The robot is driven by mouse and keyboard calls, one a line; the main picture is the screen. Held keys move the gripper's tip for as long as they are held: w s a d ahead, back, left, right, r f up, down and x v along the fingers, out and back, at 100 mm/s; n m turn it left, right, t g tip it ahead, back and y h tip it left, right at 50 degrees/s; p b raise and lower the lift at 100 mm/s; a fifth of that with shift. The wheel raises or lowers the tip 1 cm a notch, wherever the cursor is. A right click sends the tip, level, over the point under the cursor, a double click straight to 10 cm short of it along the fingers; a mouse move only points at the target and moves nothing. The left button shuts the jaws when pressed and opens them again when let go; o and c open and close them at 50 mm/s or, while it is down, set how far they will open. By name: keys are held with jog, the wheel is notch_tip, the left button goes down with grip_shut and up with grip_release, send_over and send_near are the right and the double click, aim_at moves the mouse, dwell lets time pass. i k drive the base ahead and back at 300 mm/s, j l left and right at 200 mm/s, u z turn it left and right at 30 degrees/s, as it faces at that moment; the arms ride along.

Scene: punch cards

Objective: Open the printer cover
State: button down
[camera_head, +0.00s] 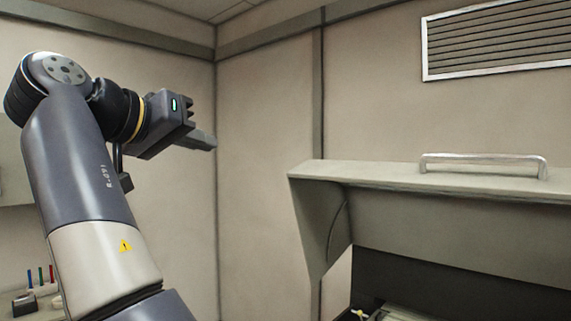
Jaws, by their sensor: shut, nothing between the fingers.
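The printer cover (430,228) is a beige-grey hood at the right, with a metal bar handle (484,160) on its top edge. It appears raised, with its wedge-shaped side panel showing and a dark space (420,283) under it. My gripper (212,142) is at the upper left, well to the left of the cover and apart from it. It points right, its fingers are together and it holds nothing. The lower part of the printer is cut off by the frame's bottom edge.
A wall vent (497,40) is at the upper right, above the cover. A small holder with several coloured pens (40,277) stands at the lower left behind my arm. The space between my gripper and the cover is clear, with bare wall panels behind it.

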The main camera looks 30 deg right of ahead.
aim_at(515, 222)
jog(key=i+j, duration=0.2)
jog(key=i, duration=0.3)
jog(key=i+j+u, duration=0.1)
jog(key=i, duration=0.4)
jog(key=i+j, duration=0.3)
jog(key=i, duration=0.25)
jog(key=i+z, duration=0.2)
jog(key=z, duration=0.25)
jog(key=i+z, duration=0.2)
jog(key=z, duration=0.25)
jog(key=i+z, duration=0.2)
jog(key=z, duration=0.2)
jog(key=i+j+z, duration=0.2)
jog(key=z, duration=0.25)
jog(key=i+z, duration=0.25)
jog(key=z, duration=0.2)
jog(key=i+j+z, duration=0.15)
jog(key=z, duration=0.3)
jog(key=i+j+z, duration=0.15)
jog(key=z, duration=0.3)
jog(key=i+j+z, duration=0.25)
jog(key=z, duration=0.2)
